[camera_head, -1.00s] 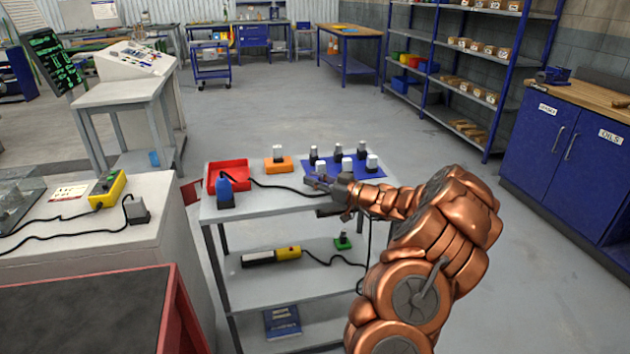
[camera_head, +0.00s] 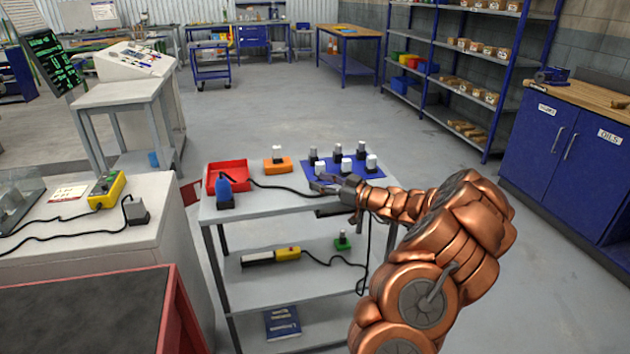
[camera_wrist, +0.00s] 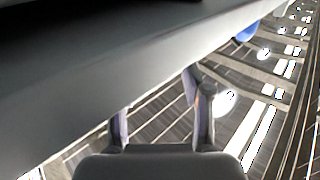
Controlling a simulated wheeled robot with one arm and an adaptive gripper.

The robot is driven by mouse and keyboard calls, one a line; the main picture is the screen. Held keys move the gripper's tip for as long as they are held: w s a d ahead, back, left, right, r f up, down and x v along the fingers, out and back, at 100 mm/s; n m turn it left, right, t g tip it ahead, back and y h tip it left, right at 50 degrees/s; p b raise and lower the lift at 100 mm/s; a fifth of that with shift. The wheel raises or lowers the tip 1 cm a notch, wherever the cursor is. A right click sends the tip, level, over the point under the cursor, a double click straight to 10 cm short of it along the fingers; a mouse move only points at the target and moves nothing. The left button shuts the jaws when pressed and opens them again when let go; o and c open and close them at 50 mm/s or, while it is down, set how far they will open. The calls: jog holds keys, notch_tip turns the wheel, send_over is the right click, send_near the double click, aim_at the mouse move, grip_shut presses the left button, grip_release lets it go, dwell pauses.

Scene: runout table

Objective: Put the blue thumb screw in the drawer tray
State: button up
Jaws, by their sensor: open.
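I cannot make out a blue thumb screw for certain in either view. A blue upright piece on a grey block (camera_head: 224,190) stands at the front left of the grey trolley's top, with a dark cable near it. A shallow red tray (camera_head: 240,166) lies just behind it; I cannot tell whether this is the drawer tray. My gripper (camera_head: 318,184) is open, over the front right part of the trolley top, in front of the blue mat. In the wrist view, its two fingers (camera_wrist: 162,112) are apart with nothing held between them. A small blue patch (camera_wrist: 245,31) there is unclear.
Several black and white capped pieces stand on or beside the blue mat (camera_head: 375,179). An orange block (camera_head: 278,165) holds a white-topped piece. The lower shelf holds a yellow-and-black tool (camera_head: 287,254). A red-rimmed bench (camera_head: 168,322) is at front left.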

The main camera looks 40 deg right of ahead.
jog(key=b+v, duration=0.1)
jog(key=v, duration=0.8)
jog(key=shift+s, duration=0.2)
